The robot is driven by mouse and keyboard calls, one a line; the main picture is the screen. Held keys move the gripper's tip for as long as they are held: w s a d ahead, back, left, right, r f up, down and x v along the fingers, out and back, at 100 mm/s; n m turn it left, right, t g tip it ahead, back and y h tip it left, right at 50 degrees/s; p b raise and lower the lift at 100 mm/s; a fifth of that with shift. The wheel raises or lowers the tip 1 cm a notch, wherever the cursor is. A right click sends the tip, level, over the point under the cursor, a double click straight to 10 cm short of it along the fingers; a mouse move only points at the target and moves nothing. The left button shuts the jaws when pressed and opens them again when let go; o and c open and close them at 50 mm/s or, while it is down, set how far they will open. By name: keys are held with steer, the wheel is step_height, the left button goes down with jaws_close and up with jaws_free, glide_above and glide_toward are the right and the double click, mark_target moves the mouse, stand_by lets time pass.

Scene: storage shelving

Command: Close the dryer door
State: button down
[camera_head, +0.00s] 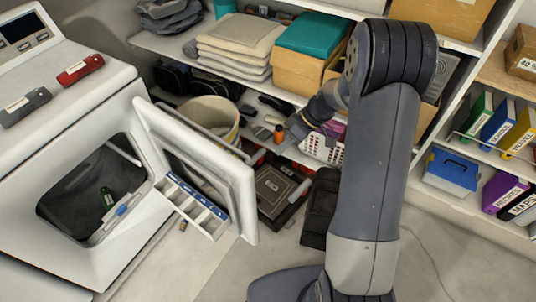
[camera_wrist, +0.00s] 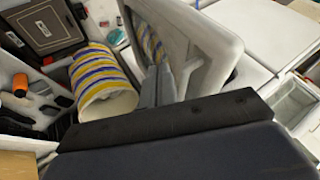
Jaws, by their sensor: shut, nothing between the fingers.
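The white dryer (camera_head: 75,110) stands at the left in the head view. Its door (camera_head: 247,195) is swung wide open, out to the right of the dark round-cornered opening (camera_head: 90,185). In the wrist view the door's pale frame (camera_wrist: 222,38) fills the top middle. My gripper (camera_wrist: 158,78) is shut and empty, with its fingers beside the door panel; I cannot tell whether they touch it. In the head view my gripper (camera_head: 296,128) is small, behind the door and in front of the shelves, partly hidden by my arm.
A striped bucket (camera_wrist: 103,85) stands close to my fingers in the wrist view; it is behind the door in the head view (camera_head: 212,112). A compartment tray (camera_head: 190,207) is at the door's inner side. Shelves with a white basket (camera_head: 322,147) and folded cloths (camera_head: 238,40) line the back.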

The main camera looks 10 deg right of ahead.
steer(key=s+a+f+p, duration=0.2)
steer(key=s+a+f, duration=0.1)
steer(key=a+f, duration=0.4)
steer(key=shift+s+a, duration=0.35)
steer(key=shift+a, duration=0.15)
steer(key=shift+f, duration=0.1)
